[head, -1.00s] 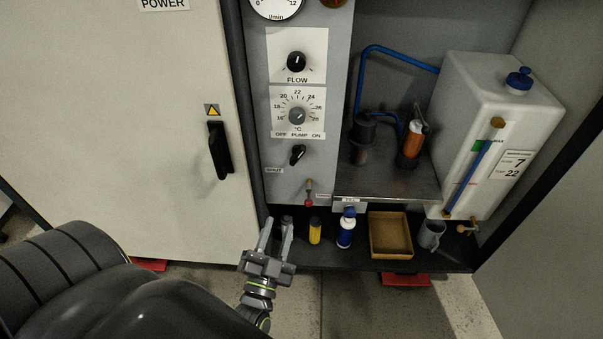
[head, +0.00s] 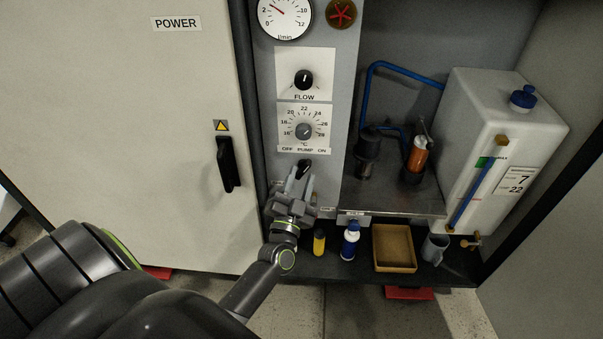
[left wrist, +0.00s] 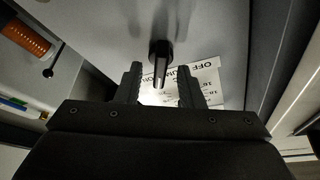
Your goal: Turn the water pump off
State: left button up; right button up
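The black pump switch knob (head: 304,166) is on the grey control panel (head: 264,120), just below the OFF PUMP ON label (head: 304,150). My left gripper (head: 299,181) is in front of and just below the knob in the head view and hides part of it. In the left wrist view the knob (left wrist: 161,58) lies between the two spread fingertips, ahead of them. The gripper is open, with a gap on both sides of the knob; I cannot tell whether a finger touches it. My right gripper is not in view.
Above the switch are the temperature dial (head: 304,131), FLOW knob (head: 303,80) and flow gauge (head: 285,17). A cabinet door with a black handle (head: 228,164) is on the left. A yellow bottle (head: 319,243), blue-white bottle (head: 350,242) and tray (head: 409,268) stand on the lower shelf.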

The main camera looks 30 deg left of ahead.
pick_arm(q)
jog(key=shift+w+a+r, duration=0.25)
jog(key=shift+w, duration=0.4)
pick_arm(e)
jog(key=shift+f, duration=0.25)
pick_arm(q)
jog(key=c, duration=0.7)
